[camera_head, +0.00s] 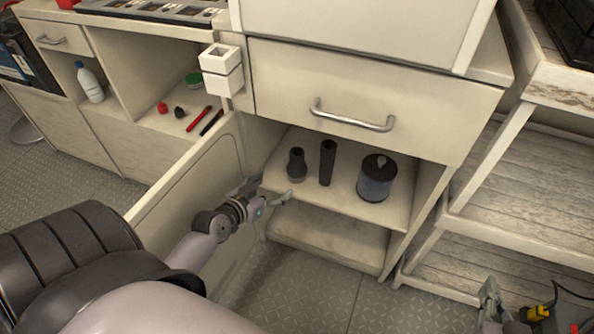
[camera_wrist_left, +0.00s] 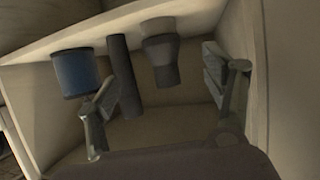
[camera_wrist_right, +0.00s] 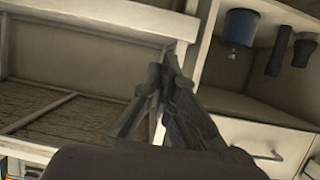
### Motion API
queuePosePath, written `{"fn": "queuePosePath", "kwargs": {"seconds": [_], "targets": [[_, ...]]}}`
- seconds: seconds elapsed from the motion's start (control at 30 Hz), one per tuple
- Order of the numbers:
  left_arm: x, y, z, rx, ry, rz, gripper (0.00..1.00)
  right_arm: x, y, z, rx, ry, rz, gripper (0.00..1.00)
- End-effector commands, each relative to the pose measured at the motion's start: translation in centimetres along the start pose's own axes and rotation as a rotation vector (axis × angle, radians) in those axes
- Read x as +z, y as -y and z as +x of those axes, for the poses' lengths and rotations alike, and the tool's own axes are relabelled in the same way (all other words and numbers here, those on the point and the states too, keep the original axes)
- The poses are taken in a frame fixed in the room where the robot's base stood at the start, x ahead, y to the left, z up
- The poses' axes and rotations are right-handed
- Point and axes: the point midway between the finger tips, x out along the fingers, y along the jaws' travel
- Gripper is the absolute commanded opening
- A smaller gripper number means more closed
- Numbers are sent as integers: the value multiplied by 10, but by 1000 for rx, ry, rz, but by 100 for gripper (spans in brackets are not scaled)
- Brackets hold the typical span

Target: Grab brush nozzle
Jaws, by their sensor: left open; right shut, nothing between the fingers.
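The brush nozzle is most likely the short dark fitting with a wider base (camera_head: 296,164), upright at the left of the cabinet shelf. It also shows in the left wrist view (camera_wrist_left: 161,62), between the two fingers and beyond them. A taller dark tube (camera_head: 327,162) stands just right of it; in the left wrist view the tube (camera_wrist_left: 124,75) is beside the left-hand finger. My left gripper (camera_head: 266,193) is open and empty at the shelf's front left corner, short of the fitting. My right gripper (camera_head: 490,298) is shut and empty at the lower right, away from the shelf.
A blue-and-black canister (camera_head: 375,178) stands right of the tube on the shelf (camera_head: 338,206). A drawer with a metal handle (camera_head: 352,118) is above. An open door panel (camera_head: 190,195) stands left of my left gripper. A wooden rack (camera_head: 520,190) is at right.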

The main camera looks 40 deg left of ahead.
Motion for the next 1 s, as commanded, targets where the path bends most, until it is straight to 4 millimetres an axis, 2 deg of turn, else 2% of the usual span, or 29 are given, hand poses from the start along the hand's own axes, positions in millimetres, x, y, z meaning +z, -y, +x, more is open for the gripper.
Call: {"fn": "queuePosePath", "kwargs": {"seconds": [0.03,0.23,0.5,0.83,1.0], "targets": [[1,0,11,0,-3,-3,75,-8,2,3,-4,-56,0,0],[2,0,42,0,0,-2,75,-51,7,2,-16,-279,2,0],[1,0,75,0,0,-3,75,-98,14,-13,-32,-547,7,0],[0,0,90,0,0,-1,75,-120,16,-26,-40,-681,11,0],[-4,0,108,-1,-1,-2,75,-141,20,-46,-50,-851,17,0]]}}
